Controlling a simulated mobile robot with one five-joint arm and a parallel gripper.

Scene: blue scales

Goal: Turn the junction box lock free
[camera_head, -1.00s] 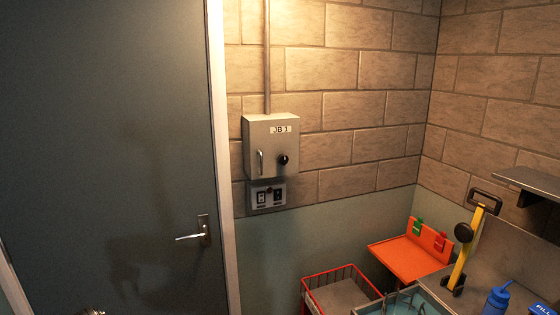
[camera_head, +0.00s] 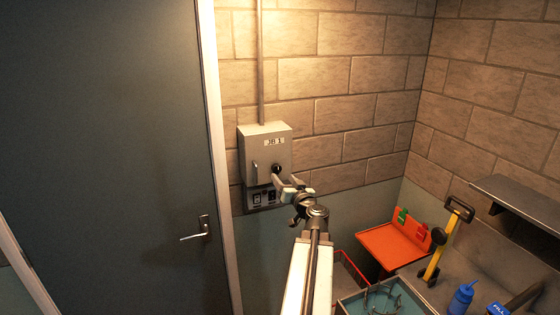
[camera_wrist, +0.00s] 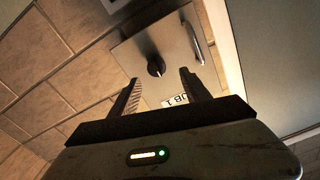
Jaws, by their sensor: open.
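The junction box (camera_head: 264,153), a light grey box labelled JB 1, is on the brick wall beside the door. Its lock, a round black knob (camera_head: 277,169), is on the right of its front, with a bar handle (camera_head: 255,172) to the left. My gripper (camera_head: 279,182) is just below and in front of the knob. In the wrist view the black knob (camera_wrist: 156,67) shows beyond and between the two open fingers (camera_wrist: 158,87), which hold nothing. Whether a finger touches the knob cannot be told, but it looks apart from them.
A switch panel (camera_head: 256,197) sits under the box, partly behind my arm. A grey door (camera_head: 110,150) with a lever handle is at left. An orange stand (camera_head: 390,246), a red crate (camera_head: 349,266) and a teal bin (camera_head: 380,300) are at lower right.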

